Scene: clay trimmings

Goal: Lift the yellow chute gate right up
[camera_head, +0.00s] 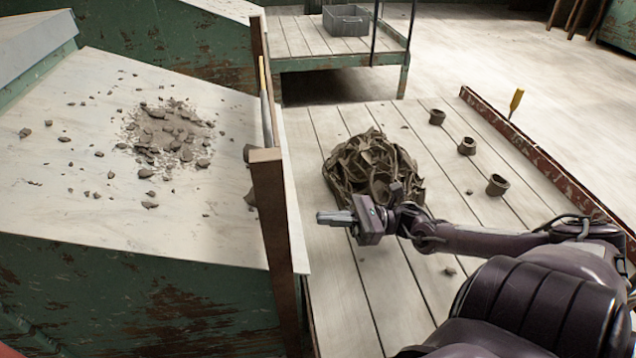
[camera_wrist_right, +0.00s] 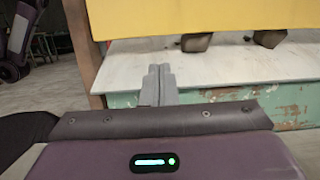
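The yellow chute gate (camera_wrist_right: 200,18) fills the top of the right wrist view; its lower edge is above the pale board, with dark clay lumps (camera_wrist_right: 197,42) showing at that edge. In the head view the gate is nearly edge-on, a thin yellow sliver (camera_head: 262,76) between two brown posts (camera_head: 270,190). My right gripper (camera_head: 336,218) is right of the near post, pointing left. Its fingers (camera_wrist_right: 158,84) are together with nothing visible between them, apart from the gate and below its lower edge in the wrist view. My left gripper is not in view.
Clay trimmings (camera_head: 170,135) lie scattered on the sloped pale board (camera_head: 70,200) at left. A heap of clay strips (camera_head: 370,170) sits behind my right gripper on the plank table (camera_head: 350,300).

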